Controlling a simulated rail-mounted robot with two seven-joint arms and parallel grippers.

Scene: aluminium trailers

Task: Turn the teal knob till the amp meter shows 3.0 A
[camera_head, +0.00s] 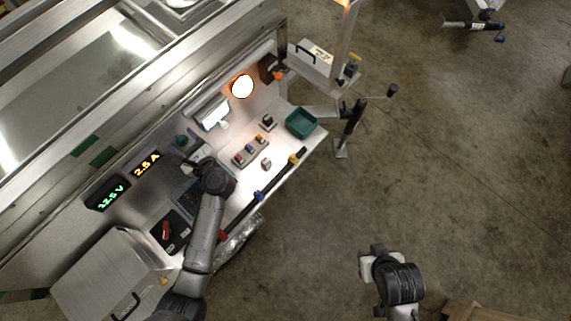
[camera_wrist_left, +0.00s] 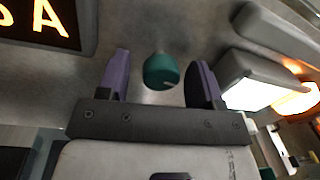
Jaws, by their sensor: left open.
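The teal knob (camera_head: 181,139) sits on the sloped metal panel beside the amp meter (camera_head: 146,163), whose orange digits appear to read 2.5 A. In the left wrist view the teal knob (camera_wrist_left: 160,72) is between the two purple fingertips, with a gap on each side. My left gripper (camera_head: 190,151) is open around the knob's line and does not touch it; it also shows in the left wrist view (camera_wrist_left: 161,78). Part of the amp meter (camera_wrist_left: 42,22) is at upper left there. My right gripper (camera_head: 370,262) is over bare floor, its jaws unclear.
A green volt meter (camera_head: 108,195) is left of the amp meter. A lit lamp (camera_head: 212,112) and a round light (camera_head: 242,86) are to the right. A button box (camera_head: 250,150), a teal bin (camera_head: 301,122) and a red switch (camera_head: 166,230) are on the bench. The floor at right is largely clear.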

